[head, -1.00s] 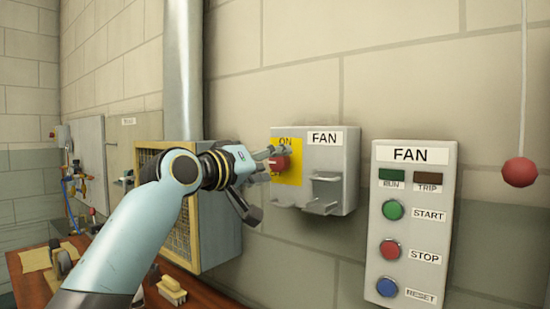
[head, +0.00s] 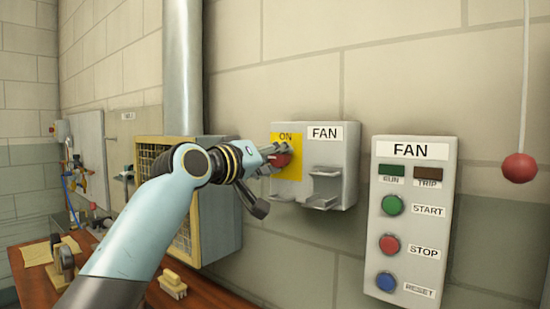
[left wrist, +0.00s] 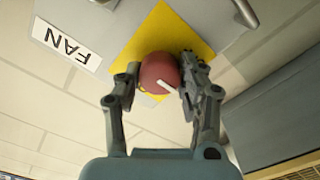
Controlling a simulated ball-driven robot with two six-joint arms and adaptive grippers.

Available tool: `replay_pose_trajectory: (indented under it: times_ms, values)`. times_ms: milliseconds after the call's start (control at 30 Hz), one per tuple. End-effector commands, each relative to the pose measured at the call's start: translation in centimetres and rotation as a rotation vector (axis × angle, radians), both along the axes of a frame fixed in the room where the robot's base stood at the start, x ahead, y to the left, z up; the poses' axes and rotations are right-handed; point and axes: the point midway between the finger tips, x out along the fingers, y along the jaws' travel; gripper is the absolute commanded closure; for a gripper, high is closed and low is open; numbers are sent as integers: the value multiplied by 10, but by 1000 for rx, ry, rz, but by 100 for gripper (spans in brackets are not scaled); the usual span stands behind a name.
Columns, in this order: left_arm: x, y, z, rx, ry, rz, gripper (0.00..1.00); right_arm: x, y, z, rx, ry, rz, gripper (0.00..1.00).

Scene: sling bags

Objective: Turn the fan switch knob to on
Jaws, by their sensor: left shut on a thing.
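The red fan switch knob (head: 281,159) sits on a yellow plate (head: 291,171) marked ON, on the grey FAN switch box (head: 343,156) on the wall. In the left wrist view the knob (left wrist: 159,73) is a red disc with a white pointer line slanting across its lower right side. My left gripper (head: 277,155) is at the knob, with one finger on each side of it; in the left wrist view the fingers (left wrist: 160,84) are shut on it. The fingers hide part of the knob in the head view. My right gripper does not show.
A FAN panel (head: 411,175) with start, stop and reset buttons is right of the switch box. A red ball (head: 520,168) hangs on a cord at the far right. A yellow-framed grille box (head: 187,205) stands left, above a wooden bench (head: 205,293).

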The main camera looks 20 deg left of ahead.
Motion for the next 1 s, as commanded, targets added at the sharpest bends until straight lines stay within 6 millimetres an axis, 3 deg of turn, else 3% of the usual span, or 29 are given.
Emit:
replay_pose_trajectory:
  times_ms: [367,1000]
  values:
    - [0,0,-2,122,-44,-1,93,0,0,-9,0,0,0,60]
    - [0,-1,-3,672,-243,0,93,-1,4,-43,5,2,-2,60]
